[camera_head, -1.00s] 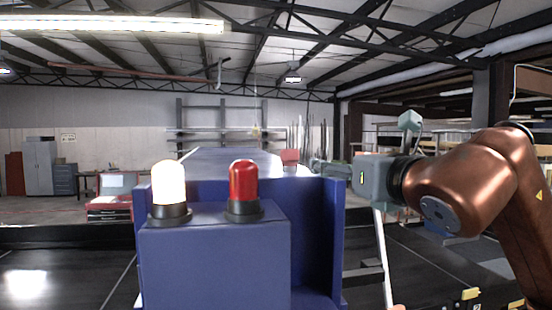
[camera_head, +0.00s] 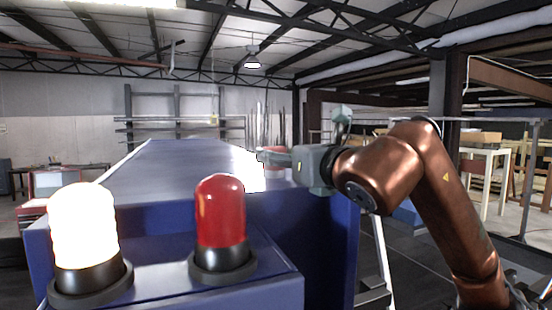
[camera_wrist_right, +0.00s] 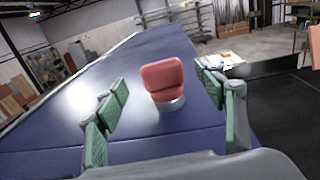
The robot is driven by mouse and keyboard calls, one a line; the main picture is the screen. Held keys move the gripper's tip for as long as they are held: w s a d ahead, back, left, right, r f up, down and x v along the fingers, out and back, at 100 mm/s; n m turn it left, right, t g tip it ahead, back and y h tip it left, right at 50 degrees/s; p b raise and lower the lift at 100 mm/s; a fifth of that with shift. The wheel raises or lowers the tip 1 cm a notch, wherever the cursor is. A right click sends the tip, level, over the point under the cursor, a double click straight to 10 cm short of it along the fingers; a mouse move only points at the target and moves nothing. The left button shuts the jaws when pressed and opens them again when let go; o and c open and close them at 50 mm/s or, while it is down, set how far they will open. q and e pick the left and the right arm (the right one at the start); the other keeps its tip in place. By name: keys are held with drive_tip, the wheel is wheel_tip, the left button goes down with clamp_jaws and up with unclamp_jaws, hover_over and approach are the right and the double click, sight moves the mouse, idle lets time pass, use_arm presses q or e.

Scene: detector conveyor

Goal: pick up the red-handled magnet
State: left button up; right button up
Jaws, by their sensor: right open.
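The red-handled magnet (camera_wrist_right: 163,82) stands upright on the blue top of the detector (camera_wrist_right: 62,146) in the right wrist view, with a red handle over a silvery round base. It lies between and beyond the spread green-padded fingers of my right gripper (camera_wrist_right: 168,112), which is open and empty. In the head view my right gripper (camera_head: 268,156) reaches in from the right over the detector top, and the magnet (camera_head: 275,172) shows partly behind it. My left gripper is in neither view now.
A lit white beacon (camera_head: 84,240) and a red beacon (camera_head: 221,228) stand on the near blue housing. A black conveyor belt (camera_wrist_right: 285,105) runs to the right, lower than the detector top. The detector top around the magnet is otherwise clear.

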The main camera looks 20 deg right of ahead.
sight(276, 150)
drive_tip(key=w+p, duration=0.2)
drive_tip(key=w, duration=0.3)
drive_tip(key=shift+r, duration=0.15)
drive_tip(key=shift+w+p, duration=0.1)
drive_tip(key=shift+p, duration=0.25)
drive_tip(key=shift+w, duration=0.2)
drive_tip(key=shift+c, duration=0.4)
drive_tip(key=shift+s, duration=0.15)
drive_tip(key=c, duration=0.6)
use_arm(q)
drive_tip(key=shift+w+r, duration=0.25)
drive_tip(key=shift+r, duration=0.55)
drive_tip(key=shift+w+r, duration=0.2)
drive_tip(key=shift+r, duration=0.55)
use_arm(e)
drive_tip(key=c, duration=0.9)
